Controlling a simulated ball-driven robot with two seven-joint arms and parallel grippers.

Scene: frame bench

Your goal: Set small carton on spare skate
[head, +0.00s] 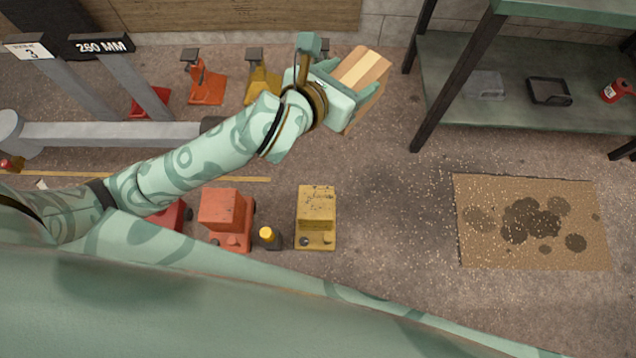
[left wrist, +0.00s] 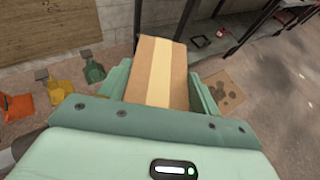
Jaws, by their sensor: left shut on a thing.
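The small carton (head: 362,70) is brown with a paler tape strip. My left gripper (head: 350,88) is shut on it and holds it up over the floor; in the left wrist view the carton (left wrist: 155,72) stands between the fingers. An orange wheeled block (head: 226,210) and a yellow one (head: 317,207) sit on the floor near me, with a red one (head: 168,216) partly hidden by my arm. I cannot tell which thing is the spare skate. My right gripper is not in view.
Orange (head: 207,84) and yellow (head: 262,84) jack-like stands line the back; a green one (left wrist: 93,70) shows in the left wrist view. A grey frame (head: 110,134) lies left. A green shelf bench (head: 530,90) stands right. Stained cardboard (head: 480,250) lies on open floor.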

